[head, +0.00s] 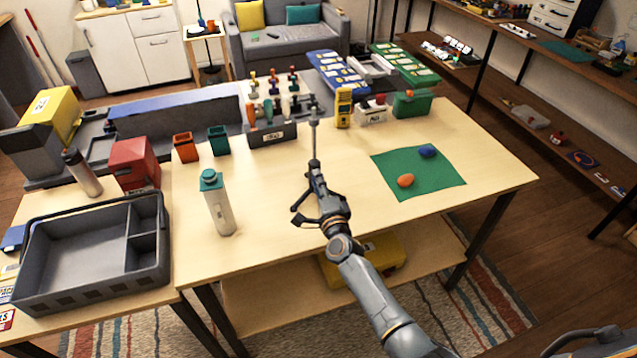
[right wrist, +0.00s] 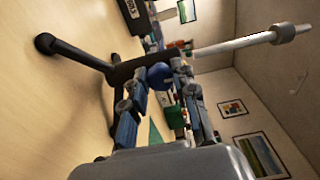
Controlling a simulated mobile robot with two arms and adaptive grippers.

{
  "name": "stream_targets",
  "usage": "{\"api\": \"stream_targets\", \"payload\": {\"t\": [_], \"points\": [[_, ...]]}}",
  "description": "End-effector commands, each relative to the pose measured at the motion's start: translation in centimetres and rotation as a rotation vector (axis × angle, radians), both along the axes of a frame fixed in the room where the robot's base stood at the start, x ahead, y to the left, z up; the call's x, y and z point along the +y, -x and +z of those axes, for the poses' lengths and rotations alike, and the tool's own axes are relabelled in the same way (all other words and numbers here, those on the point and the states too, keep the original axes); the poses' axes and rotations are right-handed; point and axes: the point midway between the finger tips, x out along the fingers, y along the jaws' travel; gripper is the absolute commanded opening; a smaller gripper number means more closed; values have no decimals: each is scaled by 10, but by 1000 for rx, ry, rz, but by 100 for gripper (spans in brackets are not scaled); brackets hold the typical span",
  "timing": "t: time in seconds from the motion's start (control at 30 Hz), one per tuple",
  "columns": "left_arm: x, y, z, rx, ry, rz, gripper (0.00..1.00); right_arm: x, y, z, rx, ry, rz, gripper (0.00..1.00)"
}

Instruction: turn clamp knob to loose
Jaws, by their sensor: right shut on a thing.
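A small clamp stand with a pale upright rod (head: 314,140) and dark splayed legs stands on the wooden table, near the middle of the head view. The right wrist view shows its rod (right wrist: 235,43), a black leg with a ball foot (right wrist: 75,55) and a round blue clamp knob (right wrist: 159,74). My right gripper (head: 317,181) reaches in from the lower right and hides much of the stand's lower part. In the right wrist view its two fingers are on either side of the blue knob, shut on it. The knob's turn position cannot be read. My left gripper is not in view.
A white bottle with a teal cap (head: 218,205) stands left of the stand. A grey divided tray (head: 75,275) lies farther left. A green mat (head: 428,182) with an orange and a blue item lies to the right. Tool racks and boxes line the back. The front table edge is clear.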

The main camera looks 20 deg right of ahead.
Motion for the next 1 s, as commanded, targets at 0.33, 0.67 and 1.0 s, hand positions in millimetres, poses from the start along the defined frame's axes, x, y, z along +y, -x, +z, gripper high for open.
{"api": "stream_targets", "payload": {"t": [0.33,0.67,1.0], "points": [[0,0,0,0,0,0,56,0,0,-1,2,0,1,48],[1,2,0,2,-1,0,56,0,1,-1,1,-1,0,51],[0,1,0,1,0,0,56,2,52,-2,3,-2,-1,51]]}}
